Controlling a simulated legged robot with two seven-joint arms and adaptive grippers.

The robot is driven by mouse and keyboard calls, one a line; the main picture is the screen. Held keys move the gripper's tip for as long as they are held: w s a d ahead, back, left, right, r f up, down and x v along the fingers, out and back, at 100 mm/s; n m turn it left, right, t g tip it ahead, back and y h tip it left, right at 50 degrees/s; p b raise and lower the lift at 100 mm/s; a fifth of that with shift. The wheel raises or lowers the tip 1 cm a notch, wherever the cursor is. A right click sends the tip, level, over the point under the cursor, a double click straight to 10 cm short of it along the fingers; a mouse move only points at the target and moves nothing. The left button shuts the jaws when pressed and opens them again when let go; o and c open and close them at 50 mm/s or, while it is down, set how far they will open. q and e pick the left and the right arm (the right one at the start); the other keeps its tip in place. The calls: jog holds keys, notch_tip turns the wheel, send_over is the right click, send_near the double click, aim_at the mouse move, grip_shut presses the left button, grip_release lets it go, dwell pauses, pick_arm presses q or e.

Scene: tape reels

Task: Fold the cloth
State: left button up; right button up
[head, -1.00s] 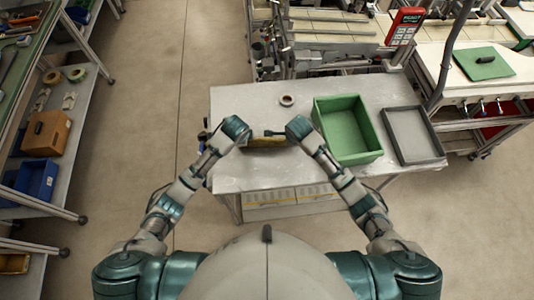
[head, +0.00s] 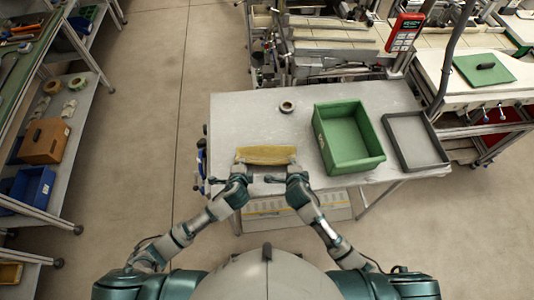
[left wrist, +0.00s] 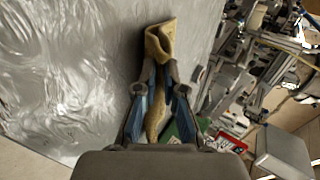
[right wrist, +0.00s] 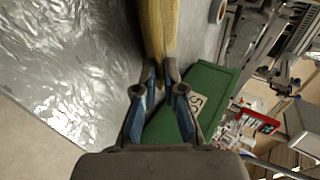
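The tan-yellow cloth (head: 266,155) lies as a narrow strip near the front edge of the table, just beyond my grippers. My left gripper (head: 240,170) is at its left end. In the left wrist view the cloth (left wrist: 160,42) is bunched between the fingers, with a flap hanging down between them; the left fingertip is partly hidden. My right gripper (head: 294,170) is at its right end. In the right wrist view its fingertips are close together on the end of the cloth (right wrist: 158,25). Both grippers appear closed on it.
The silver-grey table (head: 240,115) has free room left of and behind the cloth. A tape reel (head: 287,106) lies behind it. A green bin (head: 347,137) and a grey tray (head: 415,141) stand to the right. Shelves (head: 62,115) are far left, machinery behind.

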pick_arm(q)
jog(key=o, duration=0.6)
pick_arm(e)
jog(key=o, duration=0.6)
pick_arm(q)
jog(key=shift+o, duration=0.2)
pick_arm(e)
jog(key=shift+o, duration=0.2)
pick_arm(q)
jog(key=shift+s+r, duration=0.15)
jog(key=shift+r, duration=0.25)
pick_arm(e)
jog(key=shift+s+r, duration=0.15)
jog(key=shift+r, duration=0.25)
pick_arm(q)
jog(key=s+r, duration=0.5)
jog(key=r, duration=0.3)
jog(key=shift+s, duration=0.4)
pick_arm(e)
jog(key=s+r, duration=0.5)
jog(key=r, duration=0.3)
jog(key=shift+s, duration=0.4)
pick_arm(q)
jog(key=shift+r, duration=0.1)
pick_arm(e)
jog(key=shift+r, duration=0.1)
